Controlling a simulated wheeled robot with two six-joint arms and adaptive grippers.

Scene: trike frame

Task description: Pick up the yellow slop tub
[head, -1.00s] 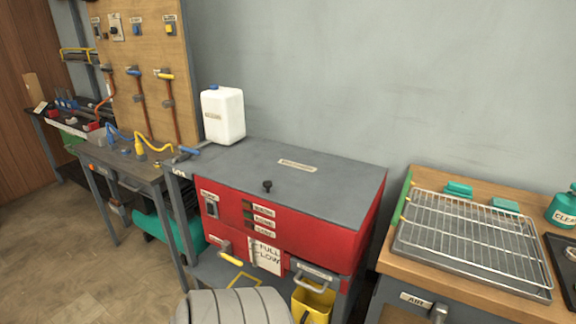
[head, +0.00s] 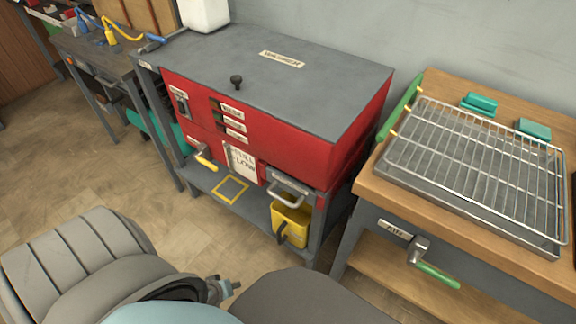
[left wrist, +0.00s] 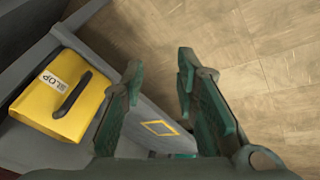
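The yellow slop tub (head: 291,222) stands on the lower shelf under the red cabinet, at the shelf's right end in the head view. Its dark handle faces outward. In the left wrist view the tub (left wrist: 50,103) is at the left, with a white SLOP label and a black handle. My left gripper (left wrist: 158,72) is open and empty in the left wrist view, with its fingers apart and to the right of the tub, not touching it. In the head view neither gripper's fingers can be made out; my grey arm links fill the bottom.
The red cabinet (head: 262,130) with a grey top overhangs the shelf. A yellow outlined square (head: 230,189) marks the shelf left of the tub. A wooden bench (head: 390,192) with a wire rack (head: 478,165) stands at the right. The floor (head: 60,180) in front is open.

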